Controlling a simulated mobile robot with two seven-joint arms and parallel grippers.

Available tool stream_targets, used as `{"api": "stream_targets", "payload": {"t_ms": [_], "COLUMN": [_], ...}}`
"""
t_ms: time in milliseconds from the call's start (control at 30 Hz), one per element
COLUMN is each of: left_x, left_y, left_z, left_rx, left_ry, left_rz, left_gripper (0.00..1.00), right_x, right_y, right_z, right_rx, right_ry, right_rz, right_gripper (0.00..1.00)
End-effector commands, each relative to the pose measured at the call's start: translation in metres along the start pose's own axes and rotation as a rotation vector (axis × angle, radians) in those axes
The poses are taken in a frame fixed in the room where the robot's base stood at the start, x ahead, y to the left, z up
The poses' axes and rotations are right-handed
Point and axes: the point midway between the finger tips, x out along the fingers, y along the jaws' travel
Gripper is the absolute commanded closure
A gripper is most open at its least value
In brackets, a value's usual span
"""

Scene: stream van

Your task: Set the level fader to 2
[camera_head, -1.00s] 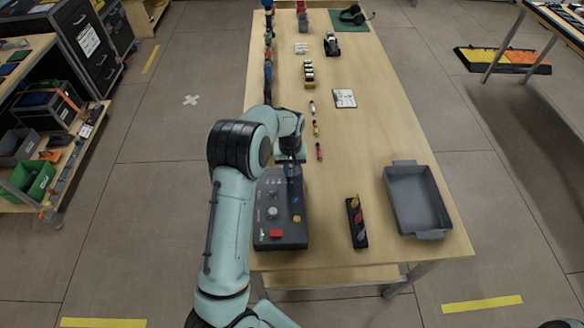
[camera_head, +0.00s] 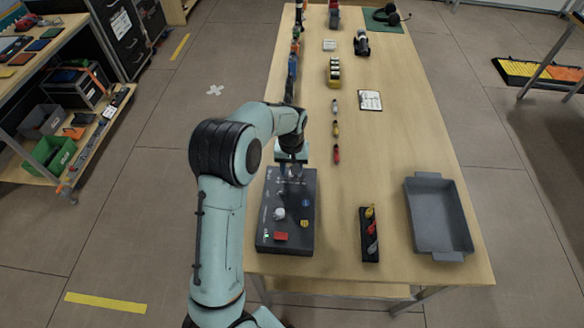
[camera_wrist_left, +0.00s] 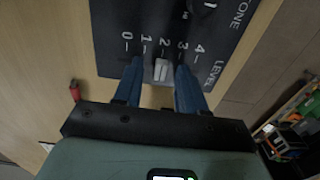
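The dark control panel (camera_head: 290,237) lies at the table's near left corner. In the left wrist view, its LEVEL scale (camera_wrist_left: 163,42) runs from 0 to 4. The light grey cap of the level fader (camera_wrist_left: 161,70) stands in line with the 2 mark. My left gripper (camera_wrist_left: 159,88) points down at the panel's far end, its two blue fingers apart on either side of the cap, with gaps showing. In the head view, my left gripper (camera_head: 291,173) hides the fader. My right gripper is out of view.
The panel also carries a white knob (camera_head: 279,213), a red button (camera_head: 281,237) and a yellow knob (camera_head: 304,223). A black holder (camera_head: 369,247) with coloured items and a grey tray (camera_head: 437,215) stand to the right. Small coloured items (camera_head: 336,130) lie beyond the panel.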

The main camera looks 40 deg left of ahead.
Motion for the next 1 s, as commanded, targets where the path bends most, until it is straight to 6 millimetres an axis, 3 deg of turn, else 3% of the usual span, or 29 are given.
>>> {"api": "stream_targets", "payload": {"t_ms": [233, 700, 1000], "left_x": [-0.012, -0.110, -0.134], "left_y": [0.001, 0.001, 0.000], "left_z": [-0.001, -0.001, 0.000], "left_rx": [0.001, 0.001, 0.000], "left_ry": [0.002, 0.004, 0.000], "left_rz": [0.001, 0.002, 0.000], "left_gripper": [0.60, 0.60, 0.60], "right_x": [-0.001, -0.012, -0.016], "right_y": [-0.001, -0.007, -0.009], "right_z": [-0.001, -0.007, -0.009], "right_rx": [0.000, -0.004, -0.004], "right_ry": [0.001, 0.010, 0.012], "right_rz": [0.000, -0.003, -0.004], "right_gripper": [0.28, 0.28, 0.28]}}
